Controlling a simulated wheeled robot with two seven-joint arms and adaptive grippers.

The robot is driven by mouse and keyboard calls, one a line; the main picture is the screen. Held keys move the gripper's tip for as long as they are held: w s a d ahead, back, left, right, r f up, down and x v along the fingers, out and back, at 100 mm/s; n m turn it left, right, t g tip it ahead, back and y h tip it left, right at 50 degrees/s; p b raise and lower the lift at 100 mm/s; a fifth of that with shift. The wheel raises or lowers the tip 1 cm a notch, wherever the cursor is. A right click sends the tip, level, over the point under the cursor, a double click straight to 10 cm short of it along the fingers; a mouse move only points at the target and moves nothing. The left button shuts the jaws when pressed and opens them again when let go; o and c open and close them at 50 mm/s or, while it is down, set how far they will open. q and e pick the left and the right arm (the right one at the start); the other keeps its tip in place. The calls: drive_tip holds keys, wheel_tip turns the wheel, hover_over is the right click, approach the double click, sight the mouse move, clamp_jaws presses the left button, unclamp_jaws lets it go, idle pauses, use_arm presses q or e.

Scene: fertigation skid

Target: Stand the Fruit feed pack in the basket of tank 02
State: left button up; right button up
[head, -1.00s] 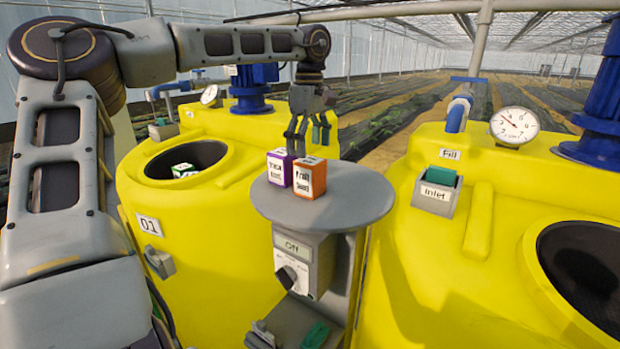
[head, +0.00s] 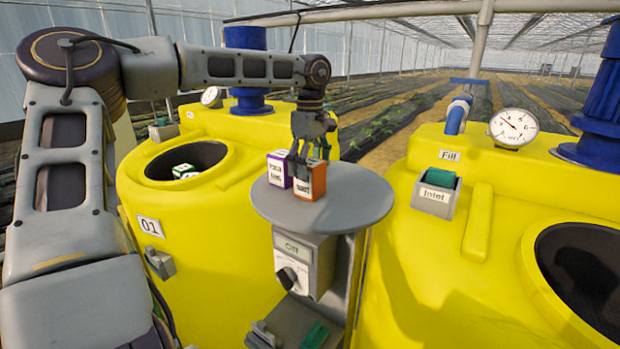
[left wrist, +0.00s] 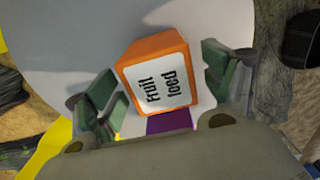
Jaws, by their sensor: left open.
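The Fruit feed pack (head: 310,184) is an orange box with a white label, standing on the round grey table (head: 352,200). In the left wrist view the pack (left wrist: 158,82) shows its label reading "Fruit feed". My left gripper (head: 307,168) is above and around the pack's top, pointing down. In the left wrist view its open green-padded fingers (left wrist: 163,84) lie on either side of the pack, with gaps visible. The yellow tank at the right (head: 440,265) has a dark open mouth (head: 588,270); no 02 sign or basket can be made out. My right gripper is not in view.
A purple-edged pack (head: 279,168) stands close beside the orange one. Tank 01 (head: 240,230) at the left holds a green-edged pack (head: 184,171) in its opening. A gauge (head: 513,128) and an Inlet box (head: 437,192) stand on the right tank.

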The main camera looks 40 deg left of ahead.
use_arm(q)
drive_tip(key=shift+f, duration=0.25)
drive_tip(key=shift+c, duration=0.5)
drive_tip(key=c, duration=1.4)
drive_tip(key=shift+r, duration=0.1)
drive_tip(key=shift+r, duration=4.95)
